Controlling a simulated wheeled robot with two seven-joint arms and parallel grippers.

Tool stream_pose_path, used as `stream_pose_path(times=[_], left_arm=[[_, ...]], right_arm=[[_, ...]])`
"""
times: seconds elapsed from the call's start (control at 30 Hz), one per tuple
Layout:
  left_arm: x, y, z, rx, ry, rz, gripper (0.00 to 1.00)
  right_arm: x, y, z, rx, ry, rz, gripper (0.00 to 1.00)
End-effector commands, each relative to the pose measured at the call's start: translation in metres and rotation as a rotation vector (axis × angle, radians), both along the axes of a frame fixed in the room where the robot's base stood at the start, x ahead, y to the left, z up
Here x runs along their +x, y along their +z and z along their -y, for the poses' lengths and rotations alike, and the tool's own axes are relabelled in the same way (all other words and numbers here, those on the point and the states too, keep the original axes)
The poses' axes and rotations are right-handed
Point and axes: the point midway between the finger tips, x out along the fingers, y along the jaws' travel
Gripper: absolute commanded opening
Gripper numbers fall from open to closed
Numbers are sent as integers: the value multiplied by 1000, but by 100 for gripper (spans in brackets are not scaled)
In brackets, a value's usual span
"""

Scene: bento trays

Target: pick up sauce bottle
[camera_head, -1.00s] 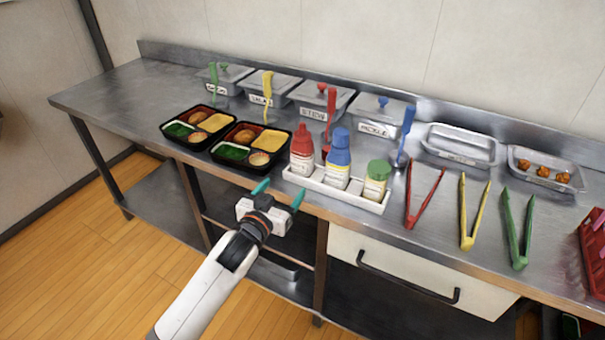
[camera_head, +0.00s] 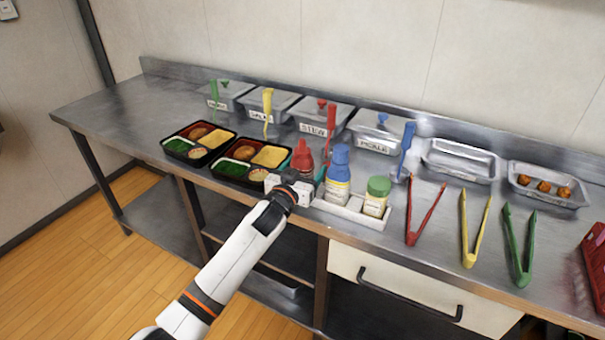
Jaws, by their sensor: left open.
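Three sauce bottles stand upright in a white holder (camera_head: 352,214) at the front edge of the counter. They are a red-capped bottle (camera_head: 302,158), a blue-capped bottle (camera_head: 338,178) and a green-capped bottle (camera_head: 376,197). My left gripper (camera_head: 304,176) is open at the red-capped bottle, with one teal finger on its left and the other on its right. The gripper body hides the lower part of that bottle, so I cannot tell whether the fingers touch it. My right gripper is not in view.
Two filled bento trays (camera_head: 236,174) lie left of the holder. Lidded containers (camera_head: 376,132) stand behind with coloured utensils. Red, yellow and green tongs (camera_head: 519,245) lie to the right. An open tray of brown pieces (camera_head: 548,184) and a red rack (camera_head: 594,255) are further right.

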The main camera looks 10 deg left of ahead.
Motion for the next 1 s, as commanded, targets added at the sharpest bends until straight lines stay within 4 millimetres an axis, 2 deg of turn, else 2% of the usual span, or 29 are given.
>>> stream_pose_path(times=[0.1, 0.3, 0.37, 0.5, 0.53, 0.87, 1.0], left_arm=[[7, 0, 2, 0, -1, 0, 76], [7, 0, 2, 0, -1, -1, 76], [7, 0, 2, 0, -1, -1, 68], [7, 0, 2, 0, -1, -1, 45], [7, 0, 2, 0, -1, -1, 42], [7, 3, 2, 1, -1, 2, 42], [7, 20, 1, 1, -1, 4, 42]], right_arm=[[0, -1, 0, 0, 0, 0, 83], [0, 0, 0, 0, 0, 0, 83], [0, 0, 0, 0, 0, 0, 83], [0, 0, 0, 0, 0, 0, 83], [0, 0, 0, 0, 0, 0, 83], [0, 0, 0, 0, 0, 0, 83], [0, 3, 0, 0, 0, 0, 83]])
